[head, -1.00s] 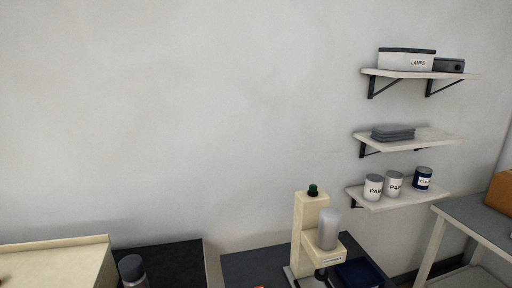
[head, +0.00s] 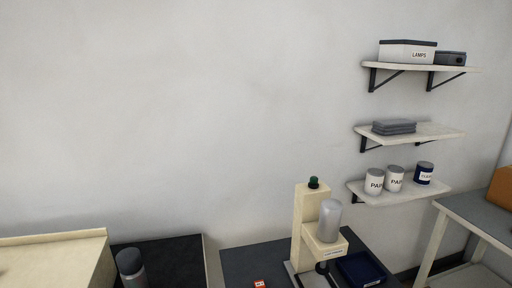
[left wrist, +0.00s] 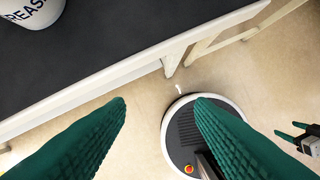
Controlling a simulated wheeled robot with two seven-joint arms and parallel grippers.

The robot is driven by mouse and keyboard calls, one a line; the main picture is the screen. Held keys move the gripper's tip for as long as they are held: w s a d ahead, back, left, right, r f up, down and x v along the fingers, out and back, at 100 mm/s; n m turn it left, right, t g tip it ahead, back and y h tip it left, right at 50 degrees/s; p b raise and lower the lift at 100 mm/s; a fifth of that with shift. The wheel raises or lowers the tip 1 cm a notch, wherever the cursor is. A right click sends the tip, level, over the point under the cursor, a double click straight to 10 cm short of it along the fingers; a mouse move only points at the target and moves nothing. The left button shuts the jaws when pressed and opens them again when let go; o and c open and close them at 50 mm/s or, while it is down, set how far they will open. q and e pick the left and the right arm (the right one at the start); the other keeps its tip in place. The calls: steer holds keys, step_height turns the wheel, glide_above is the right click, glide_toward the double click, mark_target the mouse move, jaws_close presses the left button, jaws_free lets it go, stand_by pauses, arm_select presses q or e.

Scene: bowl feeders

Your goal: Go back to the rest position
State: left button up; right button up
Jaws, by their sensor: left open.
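My left gripper (left wrist: 160,106) shows in the left wrist view as two green ribbed fingers, spread wide apart with nothing between them. It hangs over the floor beside a dark-topped table (left wrist: 130,40). My round base shows below the fingers. Part of another green-fingered gripper, my right one (left wrist: 290,134), shows at the right edge of that view, with its fingers apart. Neither gripper is in the head view.
A white container (left wrist: 32,10) with partly cut-off lettering stands on the table. In the head view, a cream feeder stand (head: 310,225) holds a grey cylinder (head: 329,221). A blue tray (head: 361,268) sits beside it. Wall shelves (head: 405,192) hold cans.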

arm_select(q)
steer(key=s+f+g+b, duration=0.1)
steer(key=s+f+b, duration=0.15)
steer(key=f, duration=1.15)
steer(key=s+f+b, duration=0.2)
steer(key=f+b, duration=0.2)
steer(key=f, duration=0.9)
steer(key=s+a+f+b, duration=0.1)
steer(key=s+f+b, duration=0.2)
steer(key=s+f, duration=0.4)
steer(key=s+a+f+g+b, duration=0.1)
steer(key=s+f+b, duration=0.3)
steer(key=f, duration=0.9)
steer(key=s+a, duration=0.1)
steer(key=s, duration=0.2)
steer(key=shift+s+f, duration=0.25)
steer(key=shift+s, duration=0.05)
arm_select(e)
step_height(320, 180, down, 15)
steer(key=shift+r, duration=0.2)
arm_select(q)
steer(key=shift+s+a, duration=0.1)
steer(key=shift+s, duration=0.05)
steer(key=shift+c, duration=0.3)
arm_select(e)
steer(key=shift+c, duration=0.4)
